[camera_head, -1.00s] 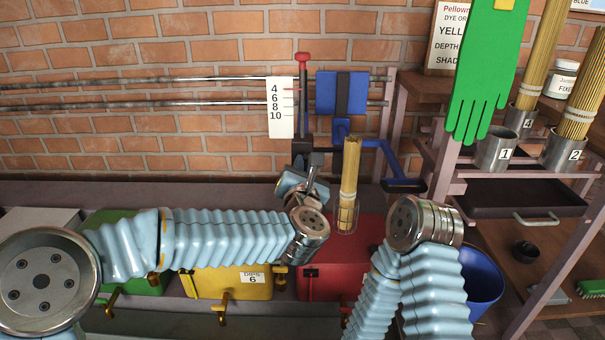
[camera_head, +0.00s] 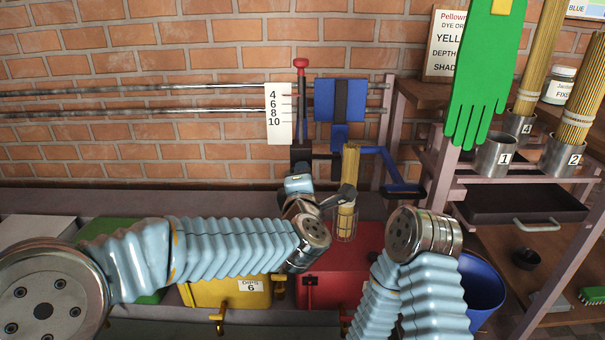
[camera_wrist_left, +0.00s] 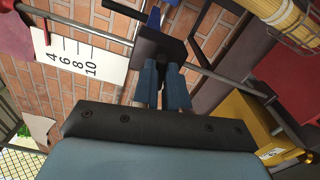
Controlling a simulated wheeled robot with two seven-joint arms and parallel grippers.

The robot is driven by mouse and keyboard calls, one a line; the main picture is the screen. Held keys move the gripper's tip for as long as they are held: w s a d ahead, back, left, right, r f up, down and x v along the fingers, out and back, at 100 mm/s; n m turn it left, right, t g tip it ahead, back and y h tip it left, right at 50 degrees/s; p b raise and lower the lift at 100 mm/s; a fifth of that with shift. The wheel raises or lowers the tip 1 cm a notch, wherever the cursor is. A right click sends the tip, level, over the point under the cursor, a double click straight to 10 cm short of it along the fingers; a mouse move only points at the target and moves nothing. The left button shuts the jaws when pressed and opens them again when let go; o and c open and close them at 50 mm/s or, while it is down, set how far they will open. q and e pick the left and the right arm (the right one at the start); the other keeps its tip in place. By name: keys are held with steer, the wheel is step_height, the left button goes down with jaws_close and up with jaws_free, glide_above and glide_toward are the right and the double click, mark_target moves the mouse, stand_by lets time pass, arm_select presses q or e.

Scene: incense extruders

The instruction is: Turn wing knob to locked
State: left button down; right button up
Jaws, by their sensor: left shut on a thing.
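My left gripper (camera_head: 299,184) reaches in from the left in the head view, in front of the dark carriage block (camera_head: 301,154) under the red-topped post (camera_head: 301,68). In the left wrist view the two blue-grey fingers of the left gripper (camera_wrist_left: 163,72) are shut close together against the black block (camera_wrist_left: 158,44). The wing knob lies hidden between or behind these fingers, so its angle does not show. The white scale card (camera_head: 279,113) with 4, 6, 8, 10 hangs beside the post. My right gripper is out of view; only its arm shows.
A bundle of sticks (camera_head: 350,162) stands in a wire holder beside my left wrist, above the red vat (camera_head: 345,262). Yellow (camera_head: 215,293) and green vats lie under my left arm. Two metal rails (camera_head: 150,90) cross the wall. A shelf with cups stands right.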

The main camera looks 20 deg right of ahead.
arm_select(q)
steer(key=shift+f+m, duration=0.15)
steer(key=shift+m, duration=0.95)
steer(key=c, duration=1.2)
jaws_free()
steer(key=shift+o, duration=0.2)
steer(key=shift+s, duration=0.1)
steer(key=v, duration=1.3)
steer(key=shift+s, duration=0.35)
steer(key=shift+a, duration=0.1)
